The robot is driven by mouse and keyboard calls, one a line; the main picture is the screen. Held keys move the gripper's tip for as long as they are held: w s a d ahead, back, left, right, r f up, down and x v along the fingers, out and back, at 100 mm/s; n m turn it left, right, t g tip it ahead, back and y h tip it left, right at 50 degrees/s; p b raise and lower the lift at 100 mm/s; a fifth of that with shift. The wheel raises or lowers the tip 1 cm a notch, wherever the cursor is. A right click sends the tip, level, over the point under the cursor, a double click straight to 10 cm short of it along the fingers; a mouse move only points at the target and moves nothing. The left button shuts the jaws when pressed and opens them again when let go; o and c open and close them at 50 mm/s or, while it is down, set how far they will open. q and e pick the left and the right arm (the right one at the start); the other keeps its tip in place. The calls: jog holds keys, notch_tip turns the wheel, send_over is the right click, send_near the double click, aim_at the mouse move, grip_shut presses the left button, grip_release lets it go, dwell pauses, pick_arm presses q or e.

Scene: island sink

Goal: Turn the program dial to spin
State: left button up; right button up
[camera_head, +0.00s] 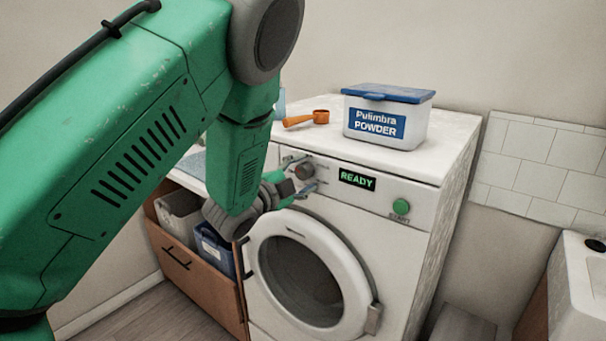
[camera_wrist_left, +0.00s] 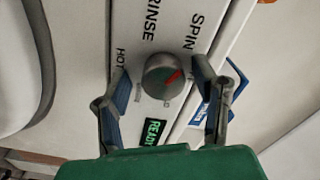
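The program dial (camera_head: 304,171) is a round grey knob on the white washing machine's front panel, left of the green READY display (camera_head: 357,180). In the left wrist view the dial (camera_wrist_left: 160,82) carries a red mark slanting up and right. The labels RINSE (camera_wrist_left: 150,18), SPIN (camera_wrist_left: 194,30) and HOT (camera_wrist_left: 121,58) surround it. My left gripper (camera_head: 306,173) is open at the panel, its fingers on opposite sides of the dial. The left wrist view shows gaps between the fingers (camera_wrist_left: 161,70) and the knob. My right gripper is not in view.
A green START button (camera_head: 401,206) is on the panel's right. The round door (camera_head: 350,311) appears closed below. An open drawer (camera_head: 185,267) with bins is left of the machine.

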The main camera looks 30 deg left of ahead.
pick_arm(q)
jog(key=shift+s+r, duration=0.1)
jog(key=s+a, duration=0.1)
jog(key=s, duration=1)
jog(key=shift+s, duration=0.35)
jog(key=s+d+f+n+g+y+b, duration=0.15)
jog(key=s+f+n+g, duration=0.25)
jog(key=f, duration=0.8)
jog(key=s+d+f+n+g+y, duration=0.1)
jog(key=s+d+f+n+g, duration=0.3)
jog(key=f, duration=0.9)
jog(key=s+d+f+n+g, duration=0.2)
jog(key=s+f+g, duration=0.2)
jog(key=s, duration=0.6)
jog(key=s+d+f+n+g, duration=0.2)
jog(key=s+f+g, duration=0.3)
jog(key=s+f, duration=0.3)
jog(key=shift+s+d+f+n+h+b, duration=0.3)
jog(key=shift+s+n+h+b, duration=0.25)
jog(key=shift+s, duration=0.3)
